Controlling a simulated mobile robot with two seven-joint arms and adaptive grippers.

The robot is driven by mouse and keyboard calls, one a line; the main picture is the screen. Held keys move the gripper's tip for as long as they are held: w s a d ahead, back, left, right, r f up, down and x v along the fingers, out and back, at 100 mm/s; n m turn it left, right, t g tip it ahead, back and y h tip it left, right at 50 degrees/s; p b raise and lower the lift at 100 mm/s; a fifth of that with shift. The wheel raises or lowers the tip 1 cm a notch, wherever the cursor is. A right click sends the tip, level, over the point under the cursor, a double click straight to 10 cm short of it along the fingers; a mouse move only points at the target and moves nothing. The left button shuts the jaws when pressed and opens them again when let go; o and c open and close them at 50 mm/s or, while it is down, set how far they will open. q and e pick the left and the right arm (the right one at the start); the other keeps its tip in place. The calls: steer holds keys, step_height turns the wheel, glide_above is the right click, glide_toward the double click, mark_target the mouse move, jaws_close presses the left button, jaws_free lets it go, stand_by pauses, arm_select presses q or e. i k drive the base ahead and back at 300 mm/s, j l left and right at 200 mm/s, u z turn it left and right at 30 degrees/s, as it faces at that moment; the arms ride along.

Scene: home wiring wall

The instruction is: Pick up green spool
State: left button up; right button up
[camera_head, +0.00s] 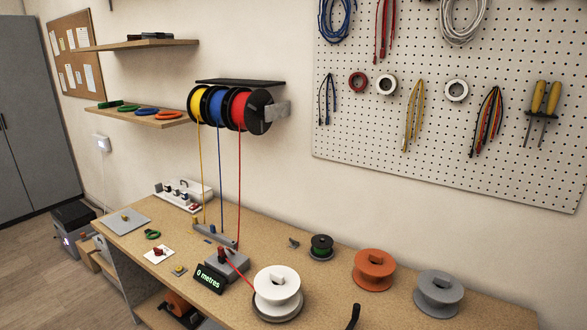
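A small dark spool with a green top (321,242) stands upright on the workbench, between the white spool and the orange spool. It sits on a thin grey round base. A green coil (152,234) lies farther left on the bench, and more green items (128,107) lie on the lower wall shelf. No gripper can be made out in the head view. A dark curved piece (352,317) shows at the bottom edge, but I cannot tell what it belongs to.
A white spool (278,286), an orange spool (374,268) and a grey spool (438,292) stand around it on the bench (335,290). A red wire runs from the metre counter (210,278) to the white spool. Yellow, blue and red reels (230,107) hang above.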

mark_target(320, 251)
steer(key=i+j+z, duration=0.1)
steer(key=i+j, duration=0.25)
steer(key=i+j+z, duration=0.1)
steer(key=i+j, duration=0.25)
steer(key=j, duration=0.2)
